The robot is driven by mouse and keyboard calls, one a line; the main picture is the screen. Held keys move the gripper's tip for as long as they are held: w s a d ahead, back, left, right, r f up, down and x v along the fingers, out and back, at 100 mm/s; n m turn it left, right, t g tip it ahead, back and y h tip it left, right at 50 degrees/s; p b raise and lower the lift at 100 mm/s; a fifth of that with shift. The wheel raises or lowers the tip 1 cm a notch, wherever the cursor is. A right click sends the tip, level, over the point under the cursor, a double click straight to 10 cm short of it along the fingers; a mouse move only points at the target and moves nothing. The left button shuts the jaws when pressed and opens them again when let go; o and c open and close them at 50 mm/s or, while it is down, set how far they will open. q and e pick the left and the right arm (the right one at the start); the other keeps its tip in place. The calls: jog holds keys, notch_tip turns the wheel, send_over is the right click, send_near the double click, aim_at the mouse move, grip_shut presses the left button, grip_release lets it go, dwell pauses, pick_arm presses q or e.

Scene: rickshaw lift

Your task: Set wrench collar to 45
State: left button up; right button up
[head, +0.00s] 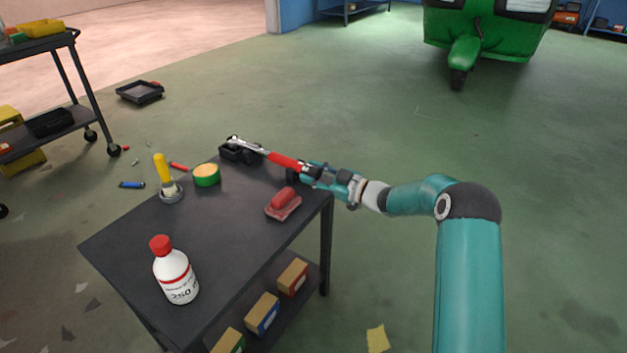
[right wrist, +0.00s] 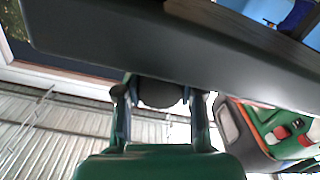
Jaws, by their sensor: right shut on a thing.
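The torque wrench (head: 285,161) lies at the far end of the cart top, with a silver head at the left, a red grip and a dark end at the right. Its head end rests at a black holder (head: 240,153). My right gripper (head: 309,172) comes in from the right and is shut on the wrench's dark end, where the collar is. In the right wrist view a dark round end (right wrist: 160,93) sits between my two fingers. The collar's scale is too small to read. My left gripper is not in view.
On the black cart (head: 205,235) stand a white bottle with a red cap (head: 175,272), a yellow-handled brush (head: 165,180), a green tin (head: 206,175) and a red cloth-like block (head: 283,204). Boxes sit on the lower shelf. A green rickshaw (head: 487,35) stands behind.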

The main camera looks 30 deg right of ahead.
jog(key=shift+a+n+b, duration=0.1)
jog(key=shift+n+b, duration=1.1)
jog(key=shift+n, duration=0.6)
jog(key=o, duration=1.2)
jog(key=shift+c, duration=0.2)
jog(key=v, duration=1.2)
jog(key=shift+f, duration=0.1)
